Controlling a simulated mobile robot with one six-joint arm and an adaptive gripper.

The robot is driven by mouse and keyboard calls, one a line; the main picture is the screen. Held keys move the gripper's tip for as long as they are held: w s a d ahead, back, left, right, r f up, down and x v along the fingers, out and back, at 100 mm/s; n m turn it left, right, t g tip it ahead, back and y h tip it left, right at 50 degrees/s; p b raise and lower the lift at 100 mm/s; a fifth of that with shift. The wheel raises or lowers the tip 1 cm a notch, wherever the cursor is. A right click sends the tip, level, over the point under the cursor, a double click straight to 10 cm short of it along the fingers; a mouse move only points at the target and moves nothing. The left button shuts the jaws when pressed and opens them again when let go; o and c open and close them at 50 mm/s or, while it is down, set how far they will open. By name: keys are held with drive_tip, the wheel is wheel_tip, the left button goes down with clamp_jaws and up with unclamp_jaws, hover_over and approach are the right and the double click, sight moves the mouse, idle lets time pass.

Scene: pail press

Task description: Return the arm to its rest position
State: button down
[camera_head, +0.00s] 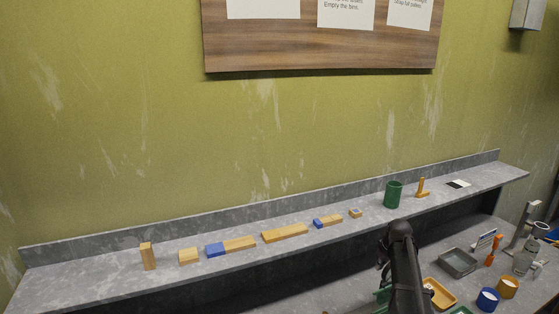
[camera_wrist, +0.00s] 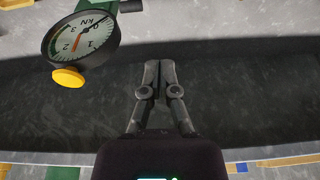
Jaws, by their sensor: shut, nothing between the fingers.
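My gripper (camera_wrist: 157,80) shows in the wrist view with its two fingers together and nothing between them. It is over a dark grey stone-like surface. A round dial gauge (camera_wrist: 82,38) marked kN, with a yellow knob (camera_wrist: 68,78), is at the upper left of that view, apart from the fingers. In the head view my dark arm rises at the lower right in front of the shelf, and the fingertips cannot be made out there.
The wall above is clear below the board (camera_head: 320,47).

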drive_tip(key=s+a+f+m+g+b, duration=0.1)
drive_tip(key=s+a+f+b, duration=0.2)
drive_tip(key=s+a, duration=0.4)
drive_tip(key=s+a+f+m+b, duration=0.1)
drive_tip(key=s+a+f+b, duration=0.3)
drive_tip(key=s+a, duration=0.3)
drive_tip(key=s+a+f+m+g+h+b, duration=0.1)
drive_tip(key=s+a+f+b, duration=0.2)
drive_tip(key=s+a, duration=0.4)
drive_tip(key=shift+s+a+f+m+g, duration=0.3)
drive_tip(key=shift+s+a+f, duration=0.15)
drive_tip(key=shift+f, duration=0.4)
